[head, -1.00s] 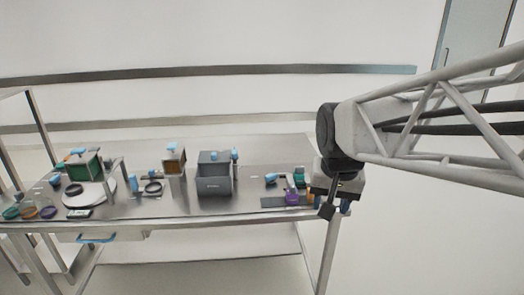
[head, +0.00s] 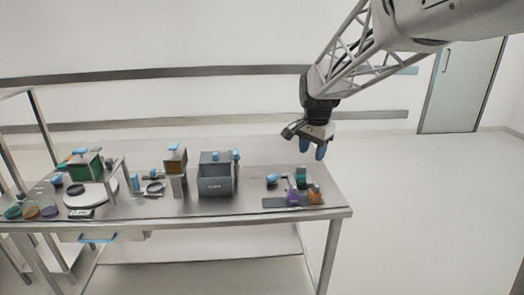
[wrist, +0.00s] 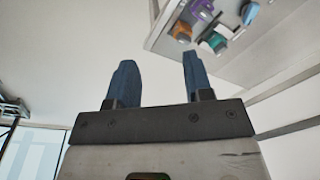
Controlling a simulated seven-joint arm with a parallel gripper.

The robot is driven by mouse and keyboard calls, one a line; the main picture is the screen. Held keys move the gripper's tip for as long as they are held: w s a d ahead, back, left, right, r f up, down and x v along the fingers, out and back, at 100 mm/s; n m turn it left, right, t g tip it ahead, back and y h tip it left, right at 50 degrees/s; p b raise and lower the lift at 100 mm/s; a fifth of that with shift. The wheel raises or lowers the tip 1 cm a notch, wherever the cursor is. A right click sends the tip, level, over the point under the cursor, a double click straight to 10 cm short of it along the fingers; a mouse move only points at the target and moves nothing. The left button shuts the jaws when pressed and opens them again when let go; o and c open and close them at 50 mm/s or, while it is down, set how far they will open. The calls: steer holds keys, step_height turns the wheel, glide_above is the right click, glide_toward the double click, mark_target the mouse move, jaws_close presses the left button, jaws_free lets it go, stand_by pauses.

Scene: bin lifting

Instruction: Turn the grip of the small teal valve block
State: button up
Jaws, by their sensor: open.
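A small teal block (head: 300,174), which looks like the valve block, stands near the right end of the table. It also shows in the wrist view (wrist: 214,42), at the upper right. Its grip is too small to make out. My gripper (head: 312,148) hangs above and beyond the table's right end, clear of the block. Its blue fingers point down. In the wrist view the two fingers (wrist: 158,65) are spread with nothing between them.
Beside the teal block stand a purple block (head: 293,198), an orange block (head: 314,195) and a blue-handled item (head: 272,179). A grey bin (head: 215,187) stands to their left. A dark green box (head: 80,172) is at the table's left. Open floor lies right of the table (head: 335,212).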

steer(key=w+d+f+m, duration=0.2)
steer(key=w+f+m, duration=0.25)
steer(key=w, duration=0.95)
steer(key=m+g, duration=0.1)
steer(key=m, duration=0.3)
glide_above(301, 167)
steer(key=shift+n, duration=0.25)
step_height(301, 167, down, 10)
steer(key=shift+f, duration=0.1)
steer(key=shift+f, duration=0.1)
steer(key=shift+f, duration=3.8)
jaws_close()
